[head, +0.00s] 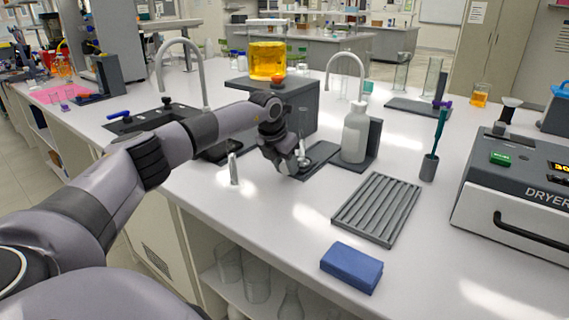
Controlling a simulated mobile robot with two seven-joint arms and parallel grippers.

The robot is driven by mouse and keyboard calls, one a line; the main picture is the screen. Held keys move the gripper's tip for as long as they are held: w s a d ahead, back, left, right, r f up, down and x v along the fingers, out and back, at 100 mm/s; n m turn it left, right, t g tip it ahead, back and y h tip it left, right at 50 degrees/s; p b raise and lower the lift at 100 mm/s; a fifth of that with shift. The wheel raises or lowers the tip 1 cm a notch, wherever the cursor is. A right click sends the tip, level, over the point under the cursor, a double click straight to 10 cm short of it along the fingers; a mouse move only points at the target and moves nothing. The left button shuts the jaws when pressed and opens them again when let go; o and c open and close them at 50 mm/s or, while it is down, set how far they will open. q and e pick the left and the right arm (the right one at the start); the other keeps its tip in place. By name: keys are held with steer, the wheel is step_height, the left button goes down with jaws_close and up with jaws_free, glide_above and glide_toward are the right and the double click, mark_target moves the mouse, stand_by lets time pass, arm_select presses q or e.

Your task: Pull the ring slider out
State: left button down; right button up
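The rig is a dark grey block (304,100) on the white bench, with a glass of yellow liquid (267,60) on top and a small orange part (278,80) at its front edge. A dark flat plate (322,153) lies low in front of the block; I cannot tell for sure whether it is the ring slider. My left gripper (296,164) points down at this plate's left side, close to a small shiny part (303,157). Its fingers are small and partly hidden by the wrist, so I cannot tell whether they hold anything. My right gripper is out of view.
A white wash bottle (355,132) stands right of the plate against a dark bracket (374,142). A grey ribbed rack (377,208), a blue block (351,267) and a dryer (520,195) are farther right. A small metal post (233,169) stands left of my gripper.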

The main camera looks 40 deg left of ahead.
arm_select(q)
steer(key=c, duration=0.6)
jaws_free()
steer(key=shift+c, duration=0.2)
steer(key=shift+r, duration=0.1)
steer(key=v, duration=0.7)
steer(key=shift+b, duration=0.3)
steer(key=shift+s, duration=0.1)
